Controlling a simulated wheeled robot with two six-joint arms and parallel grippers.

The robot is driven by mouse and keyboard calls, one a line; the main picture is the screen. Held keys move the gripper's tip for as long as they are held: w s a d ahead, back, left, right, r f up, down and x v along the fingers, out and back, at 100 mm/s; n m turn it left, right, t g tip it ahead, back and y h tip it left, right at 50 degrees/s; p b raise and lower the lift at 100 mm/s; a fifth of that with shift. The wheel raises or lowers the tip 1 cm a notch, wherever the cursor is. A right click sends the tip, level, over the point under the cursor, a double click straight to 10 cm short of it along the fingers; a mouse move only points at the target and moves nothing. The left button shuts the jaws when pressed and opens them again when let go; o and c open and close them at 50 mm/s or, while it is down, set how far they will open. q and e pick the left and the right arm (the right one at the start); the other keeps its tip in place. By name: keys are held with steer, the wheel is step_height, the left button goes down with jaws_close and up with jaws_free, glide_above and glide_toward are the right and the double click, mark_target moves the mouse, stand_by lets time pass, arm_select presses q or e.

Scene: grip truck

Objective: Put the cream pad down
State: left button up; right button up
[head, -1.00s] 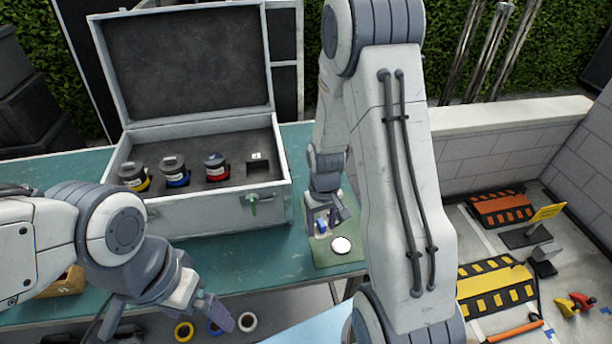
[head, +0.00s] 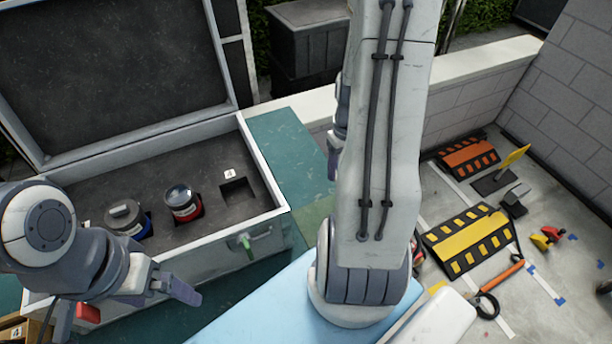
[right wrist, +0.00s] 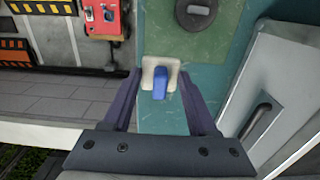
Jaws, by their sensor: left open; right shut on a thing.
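The cream pad (right wrist: 147,78) with its blue grip (right wrist: 160,84) shows in the right wrist view. It sits between the fingers of my right gripper (right wrist: 160,88), which is shut on it. The teal table (right wrist: 155,117) lies below it, and I cannot tell if the pad touches it. A green mat (right wrist: 218,42) lies just beyond the pad; a corner of it shows in the head view (head: 318,216). My left gripper (head: 183,290) is open and empty in front of the case.
An open case (head: 268,221) with lensed canisters (head: 184,205) and a vacant slot (head: 238,193) marked 4 stands left of my right arm.

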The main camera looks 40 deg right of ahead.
steer(key=p, duration=0.2)
glide_above(309, 186)
step_height(309, 186, down, 5)
steer(key=shift+f, duration=0.15)
step_height(309, 186, down, 4)
steer(key=shift+r+p, duration=0.15)
steer(key=shift+p, duration=0.15)
steer(key=shift+f, duration=0.2)
steer(key=shift+f, duration=0.2)
steer(key=o, duration=1.3)
steer(key=shift+r, duration=0.1)
